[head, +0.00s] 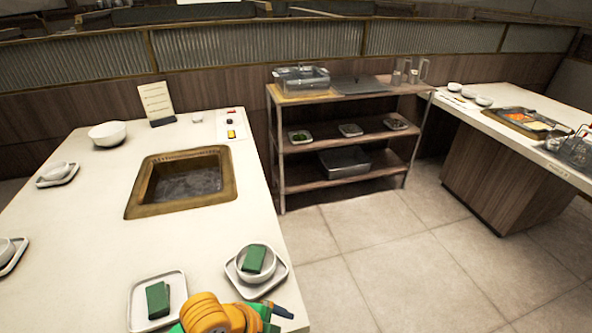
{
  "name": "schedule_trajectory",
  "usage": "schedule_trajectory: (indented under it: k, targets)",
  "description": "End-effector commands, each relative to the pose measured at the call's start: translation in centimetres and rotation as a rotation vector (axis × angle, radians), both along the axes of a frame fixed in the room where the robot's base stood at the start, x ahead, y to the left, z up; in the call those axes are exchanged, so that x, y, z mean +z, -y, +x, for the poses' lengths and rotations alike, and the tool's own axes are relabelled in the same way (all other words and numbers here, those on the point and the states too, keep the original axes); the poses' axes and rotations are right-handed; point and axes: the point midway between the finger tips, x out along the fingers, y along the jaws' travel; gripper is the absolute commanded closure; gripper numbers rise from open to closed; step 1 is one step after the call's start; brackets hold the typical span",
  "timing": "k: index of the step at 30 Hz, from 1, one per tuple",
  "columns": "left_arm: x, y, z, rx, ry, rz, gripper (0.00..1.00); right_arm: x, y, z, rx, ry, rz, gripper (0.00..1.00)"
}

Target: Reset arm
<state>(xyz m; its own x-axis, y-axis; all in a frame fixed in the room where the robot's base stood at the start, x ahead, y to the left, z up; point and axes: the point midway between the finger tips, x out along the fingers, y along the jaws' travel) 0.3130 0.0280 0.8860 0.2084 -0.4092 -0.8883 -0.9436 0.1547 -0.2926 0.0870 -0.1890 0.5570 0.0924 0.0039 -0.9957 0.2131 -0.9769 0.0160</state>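Part of one of my arms, orange, green and blue, shows at the bottom edge, left of centre; I take it as my left. Its end (272,311) is by the table's near right corner, just below a white bowl on a square plate. Whether its fingers are open or shut is unclear, and I see nothing clearly held. My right gripper is out of view. The task names no objects.
The white table (80,245) has a sunken square pot (135,205), a bowl (247,278) and a plate (136,302) each with a green block, and a menu card (157,103). A shelf cart (300,186) and second table (505,125) stand beyond open floor.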

Motion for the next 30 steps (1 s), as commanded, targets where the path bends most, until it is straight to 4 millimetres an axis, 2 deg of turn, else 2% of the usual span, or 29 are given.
schedule_trajectory:
  k: [3,6,11,15,18,23,26,30]
  targets:
    - [-1.7,-1.9,-1.4,0.434,-0.123,-0.094,0.09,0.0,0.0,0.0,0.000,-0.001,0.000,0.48]
    - [-3.1,-4.6,-2.6,0.771,-0.200,-0.130,0.09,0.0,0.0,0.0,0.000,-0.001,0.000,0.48]
    - [-5.0,-9.8,-5.5,1.247,-0.274,-0.134,0.09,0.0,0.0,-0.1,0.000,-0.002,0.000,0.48]
    - [-6.2,-14.4,-8.8,1.596,-0.284,-0.100,0.09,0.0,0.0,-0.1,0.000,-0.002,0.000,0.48]
    - [-9.6,-14.0,-7.9,1.577,-0.300,-0.085,0.09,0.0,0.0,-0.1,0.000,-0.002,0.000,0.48]
    - [-15.1,-13.8,-8.2,1.570,-0.327,-0.054,0.09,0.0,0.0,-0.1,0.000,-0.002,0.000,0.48]
    - [-19.0,-13.8,-9.1,1.565,-0.347,-0.031,0.09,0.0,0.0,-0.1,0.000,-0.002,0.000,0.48]
    - [-25.2,-14.2,-12.1,1.559,-0.378,0.010,0.09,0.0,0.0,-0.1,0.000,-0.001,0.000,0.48]
